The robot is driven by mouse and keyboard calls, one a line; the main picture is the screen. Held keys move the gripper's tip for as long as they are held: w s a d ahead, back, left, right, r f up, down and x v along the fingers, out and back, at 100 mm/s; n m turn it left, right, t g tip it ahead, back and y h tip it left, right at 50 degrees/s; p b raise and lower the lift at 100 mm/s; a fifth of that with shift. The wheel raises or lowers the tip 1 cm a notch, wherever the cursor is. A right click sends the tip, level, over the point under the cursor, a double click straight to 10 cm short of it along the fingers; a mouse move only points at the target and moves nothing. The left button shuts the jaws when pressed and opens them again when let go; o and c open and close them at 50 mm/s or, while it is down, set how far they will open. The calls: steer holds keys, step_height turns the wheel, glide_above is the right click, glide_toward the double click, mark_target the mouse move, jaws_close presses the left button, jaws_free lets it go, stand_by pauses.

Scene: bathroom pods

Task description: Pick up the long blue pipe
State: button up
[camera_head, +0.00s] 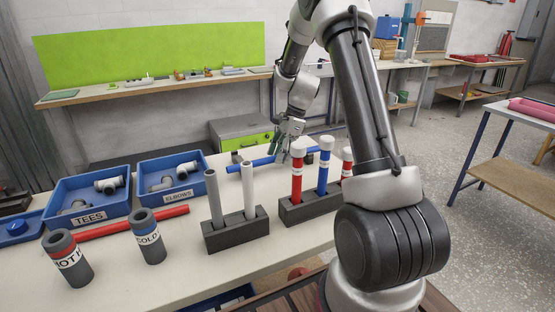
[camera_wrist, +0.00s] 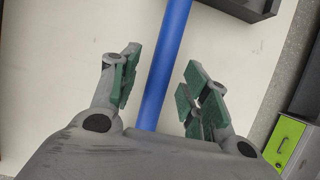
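The long blue pipe (camera_head: 240,167) lies flat on the white table, behind the dark pipe racks. My gripper (camera_head: 283,148) is over it and hides part of its middle. In the wrist view, the blue pipe (camera_wrist: 167,62) runs lengthwise between the two green-padded fingers of my gripper (camera_wrist: 161,86). The fingers are open, with a gap on each side of the pipe. The pipe's lower end in that view is hidden behind the gripper body. I cannot tell the exact height of the fingertips above the table.
A dark rack (camera_head: 310,208) with red and blue white-capped pipes stands close to my gripper. Another rack (camera_head: 236,234) holds two grey pipes. Blue bins of tees (camera_head: 60,190) and elbows (camera_head: 145,161), a long red pipe (camera_head: 120,224), and HOT and COLD holders are at left.

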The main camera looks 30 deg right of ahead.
jaws_close()
